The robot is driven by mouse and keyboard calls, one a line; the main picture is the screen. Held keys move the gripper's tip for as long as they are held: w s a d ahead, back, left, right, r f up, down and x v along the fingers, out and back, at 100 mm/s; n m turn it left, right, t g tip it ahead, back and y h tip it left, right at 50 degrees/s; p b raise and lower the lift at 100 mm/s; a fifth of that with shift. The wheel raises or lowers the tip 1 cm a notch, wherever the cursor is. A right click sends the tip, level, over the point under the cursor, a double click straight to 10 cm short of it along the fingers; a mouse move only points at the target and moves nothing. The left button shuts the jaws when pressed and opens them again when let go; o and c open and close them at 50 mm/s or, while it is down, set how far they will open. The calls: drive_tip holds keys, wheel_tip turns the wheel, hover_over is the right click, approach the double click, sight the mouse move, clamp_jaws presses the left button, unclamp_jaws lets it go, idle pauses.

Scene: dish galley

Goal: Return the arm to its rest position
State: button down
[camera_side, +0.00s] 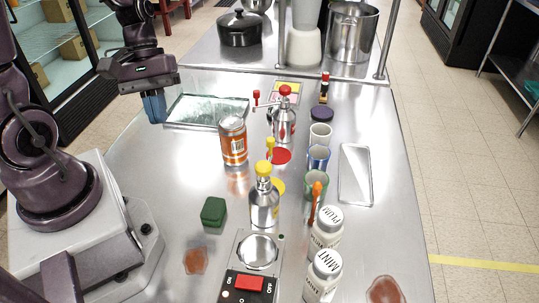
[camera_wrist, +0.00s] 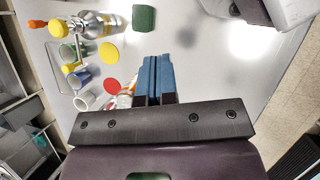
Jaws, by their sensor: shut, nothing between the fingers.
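My gripper (camera_side: 153,107) hangs at the upper left in the side view, above the left edge of the steel table (camera_side: 180,200). Its blue fingers point down and are closed together with nothing between them. In the wrist view the blue fingertips (camera_wrist: 156,62) show side by side over the table. My gripper is apart from every object on the table. The nearest things in the side view are a glass tray (camera_side: 205,111) to its right and an orange can (camera_side: 233,141) further right.
A green block (camera_side: 214,211), a yellow-capped bottle (camera_side: 264,198), a red-capped bottle (camera_side: 285,118), several cups and two white jars, PLUM (camera_side: 327,230) and MINT (camera_side: 322,277), stand on the table. A scale (camera_side: 248,280) sits at the front. A shelf with a black pot (camera_side: 239,30) is behind.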

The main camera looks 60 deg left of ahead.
drive_tip(key=d+r+m+t+y, duration=0.2)
drive_tip(key=r+m+t, duration=0.1)
drive_tip(key=r+m, duration=0.2)
drive_tip(key=d+r+m+t+y, duration=0.3)
drive_tip(key=r+m, duration=0.3)
drive_tip(key=r, duration=0.3)
drive_tip(key=shift+d+r+m+t, duration=0.15)
drive_tip(key=shift+d+m+t, duration=0.15)
drive_tip(key=shift+t, duration=0.2)
